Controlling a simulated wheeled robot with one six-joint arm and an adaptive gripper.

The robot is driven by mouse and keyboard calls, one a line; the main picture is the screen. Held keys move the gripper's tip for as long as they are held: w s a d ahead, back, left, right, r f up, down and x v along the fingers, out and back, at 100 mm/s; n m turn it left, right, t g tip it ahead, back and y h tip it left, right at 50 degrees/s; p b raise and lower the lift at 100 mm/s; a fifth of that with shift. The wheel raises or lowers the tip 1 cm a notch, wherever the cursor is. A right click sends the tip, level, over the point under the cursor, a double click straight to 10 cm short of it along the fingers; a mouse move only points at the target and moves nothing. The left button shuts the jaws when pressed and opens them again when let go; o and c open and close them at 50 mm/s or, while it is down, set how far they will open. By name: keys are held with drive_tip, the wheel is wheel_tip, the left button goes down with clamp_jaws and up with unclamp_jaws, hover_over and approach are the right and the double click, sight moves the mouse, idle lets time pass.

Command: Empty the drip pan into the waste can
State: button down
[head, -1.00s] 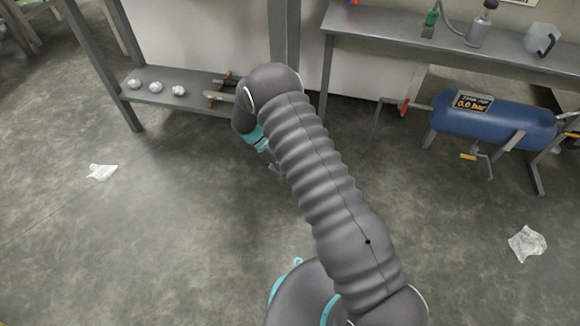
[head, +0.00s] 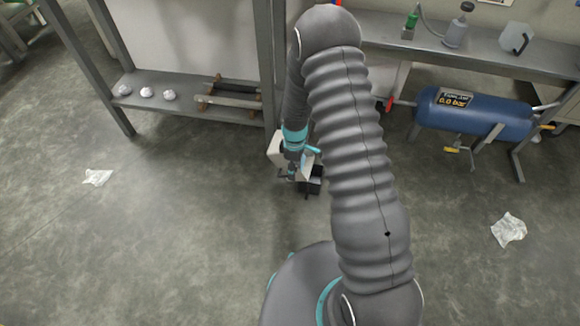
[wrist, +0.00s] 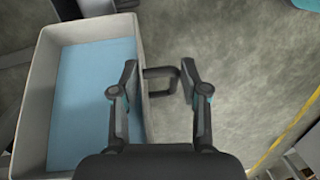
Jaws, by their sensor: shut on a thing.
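The drip pan (wrist: 30,105) is a pale, deep rectangular tray at the left of the wrist view, with blue liquid (wrist: 95,100) in it. A dark handle (wrist: 160,72) sticks out from its right side. My gripper (wrist: 160,78) is shut on this handle, its fingers on either side of it. In the head view, my gripper (head: 291,177) is low beside the rack, and the pale pan (head: 276,146) shows partly behind it. A dark box-like thing (head: 313,183) is just right of the gripper; I cannot tell whether it is the waste can.
A grey rack (head: 190,108) with several pale lumps and rods on its shelf stands at the back left. A bench (head: 470,55) and a blue tank (head: 470,112) stand at the right. Crumpled film lies on the floor at left (head: 97,177) and right (head: 508,229). Open floor lies between.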

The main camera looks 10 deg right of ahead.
drive_tip(key=shift+s+d+f+b, duration=0.1)
drive_tip(key=shift+d+f+b, duration=0.2)
drive_tip(key=shift+b, duration=0.25)
drive_tip(key=b, duration=0.1)
drive_tip(key=y+b, duration=0.1)
drive_tip(key=b, duration=0.1)
drive_tip(key=shift+s+d+f+t+y, duration=0.1)
drive_tip(key=shift+d+f+t+y, duration=0.1)
drive_tip(key=shift+d+t+y, duration=0.15)
drive_tip(key=b, duration=0.2)
drive_tip(key=shift+s+d+f+y+b, duration=0.1)
drive_tip(key=shift+d+y+b, duration=0.15)
drive_tip(key=shift+y+b, duration=0.15)
drive_tip(key=shift+s+d+f+t+y+b, duration=0.25)
drive_tip(key=shift+d+y+b, duration=0.25)
drive_tip(key=shift+b, duration=0.2)
drive_tip(key=shift+s+d+f+t+y+b, duration=0.1)
drive_tip(key=shift+d+f+t+y+b, duration=0.25)
drive_tip(key=shift+b, duration=0.35)
drive_tip(key=shift+s+d+f+t+y+b, duration=0.1)
drive_tip(key=shift+s+d+t+y+b, duration=0.1)
drive_tip(key=shift+d+y+b, duration=0.35)
